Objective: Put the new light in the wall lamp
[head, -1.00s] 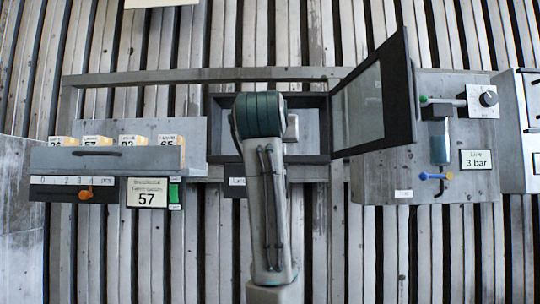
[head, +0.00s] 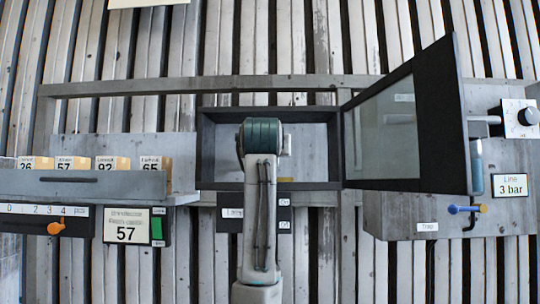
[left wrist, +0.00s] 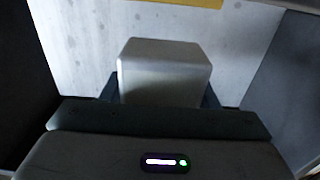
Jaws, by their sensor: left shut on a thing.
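The wall lamp is a dark open box (head: 208,150) in the head view. Its glazed door (head: 440,120) stands open to the right. My arm reaches up in front of the box and hides part of its inside. In the left wrist view my left gripper (left wrist: 165,98) is shut on a pale grey block (left wrist: 165,70), seemingly the light. The block is in front of a pale speckled back panel, with dark walls on both sides. I cannot tell whether it touches the panel. My right gripper is not in view.
A grey tray (head: 75,185) with several numbered wooden blocks stands left, above a label reading 57 (head: 126,226). At the right is a grey unit with a dial (head: 520,118), a blue-handled valve (head: 465,209) and a 3 bar label. The open door juts out.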

